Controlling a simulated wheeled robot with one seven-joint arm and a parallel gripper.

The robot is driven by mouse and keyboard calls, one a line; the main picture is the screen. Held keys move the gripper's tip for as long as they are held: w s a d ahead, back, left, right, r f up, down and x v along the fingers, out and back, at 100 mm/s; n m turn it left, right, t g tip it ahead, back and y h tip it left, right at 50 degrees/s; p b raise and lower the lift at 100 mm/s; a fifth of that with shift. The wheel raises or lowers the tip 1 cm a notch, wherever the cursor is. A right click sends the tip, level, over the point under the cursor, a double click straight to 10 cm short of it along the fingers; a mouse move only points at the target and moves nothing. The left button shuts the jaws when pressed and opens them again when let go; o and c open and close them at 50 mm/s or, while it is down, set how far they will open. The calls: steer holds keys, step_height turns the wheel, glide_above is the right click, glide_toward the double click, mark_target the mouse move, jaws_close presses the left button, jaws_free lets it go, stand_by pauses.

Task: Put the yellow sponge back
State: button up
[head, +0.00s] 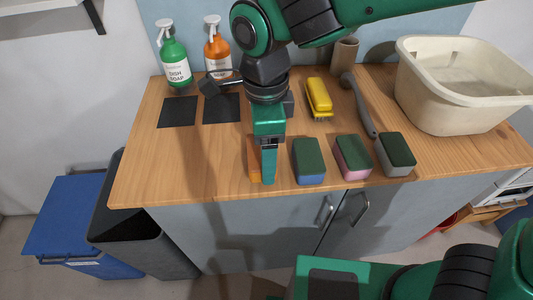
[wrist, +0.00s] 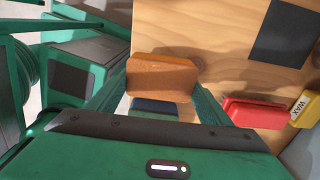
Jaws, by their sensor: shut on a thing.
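My gripper (head: 267,180) points down over the front part of the wooden counter and is shut on the yellow sponge. The sponge looks orange-yellow; only a strip of it (head: 254,160) shows beside the finger in the head view. In the wrist view its orange-brown face (wrist: 162,77) shows between the fingers. Whether it touches the counter is hard to tell. Just right of my gripper stands a blue sponge with a dark green top (head: 309,162), then a pink one (head: 352,157) and a grey one (head: 395,154), in a row.
Two black squares (head: 178,112) lie at the counter's (head: 135,175) back left, before green (head: 174,58) and orange bottles (head: 217,50). A yellow brush (head: 319,98), grey-handled tool (head: 359,105) and cream basin (head: 450,105) are right.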

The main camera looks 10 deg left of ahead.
steer(key=shift+f, duration=1.15)
steer(key=shift+f, duration=0.15)
steer(key=o, duration=1)
step_height(320, 180, up, 12)
steer(key=shift+r, duration=0.2)
